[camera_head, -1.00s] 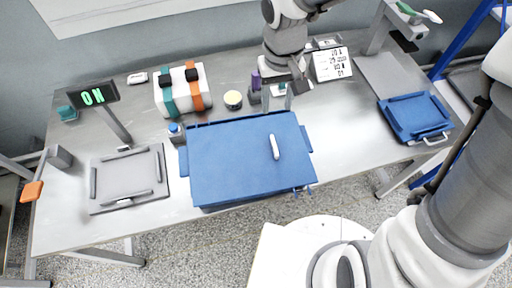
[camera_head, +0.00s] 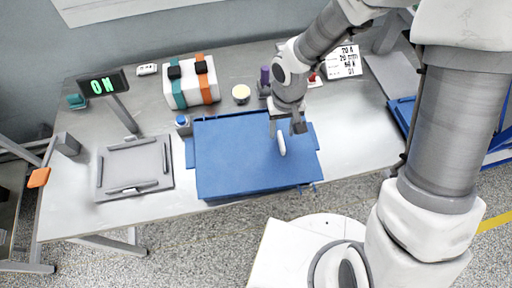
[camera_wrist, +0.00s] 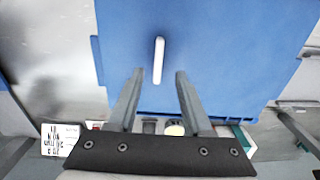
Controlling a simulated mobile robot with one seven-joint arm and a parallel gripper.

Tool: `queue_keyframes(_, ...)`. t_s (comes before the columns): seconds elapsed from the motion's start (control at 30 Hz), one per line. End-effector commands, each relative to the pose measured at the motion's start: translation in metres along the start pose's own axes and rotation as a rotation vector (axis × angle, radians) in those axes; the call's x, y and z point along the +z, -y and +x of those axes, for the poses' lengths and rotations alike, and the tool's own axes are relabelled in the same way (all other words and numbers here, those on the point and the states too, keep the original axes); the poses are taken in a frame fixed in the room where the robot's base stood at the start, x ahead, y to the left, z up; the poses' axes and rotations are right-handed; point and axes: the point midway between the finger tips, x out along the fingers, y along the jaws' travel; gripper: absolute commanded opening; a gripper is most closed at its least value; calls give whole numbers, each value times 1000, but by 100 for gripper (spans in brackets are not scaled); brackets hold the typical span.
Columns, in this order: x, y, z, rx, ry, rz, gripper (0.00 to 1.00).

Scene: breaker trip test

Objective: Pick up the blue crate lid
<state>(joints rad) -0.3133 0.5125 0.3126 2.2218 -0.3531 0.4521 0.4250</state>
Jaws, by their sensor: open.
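The blue crate lid (camera_head: 235,160) lies flat on top of the blue crate at the middle of the table. Its white bar handle (camera_head: 281,144) stands near the lid's right side. In the wrist view the lid (camera_wrist: 215,45) fills much of the picture, and the handle (camera_wrist: 158,60) shows between and beyond the fingertips. My gripper (camera_head: 286,132) is over the lid, close to the handle. In the wrist view my gripper (camera_wrist: 160,75) has its two fingers apart with nothing clearly held between them.
A grey tray-like fixture (camera_head: 110,189) lies at left, beside a display reading "ON" (camera_head: 102,84). A white block with green and orange straps (camera_head: 200,95), a round yellow-topped item (camera_head: 241,92) and a blue-capped bottle (camera_head: 182,122) stand behind the crate. Another blue item (camera_head: 402,112) is at right.

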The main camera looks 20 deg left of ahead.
Motion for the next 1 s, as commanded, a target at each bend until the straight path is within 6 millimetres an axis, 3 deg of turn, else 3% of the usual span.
queue_keyframes(0.3,3,-2,39,0,2,-2,50)
queue_keyframes(0.6,3,-3,42,0,1,0,50)
queue_keyframes(0.87,3,-3,42,0,0,0,3)
queue_keyframes(1.0,3,-3,42,0,0,0,0)
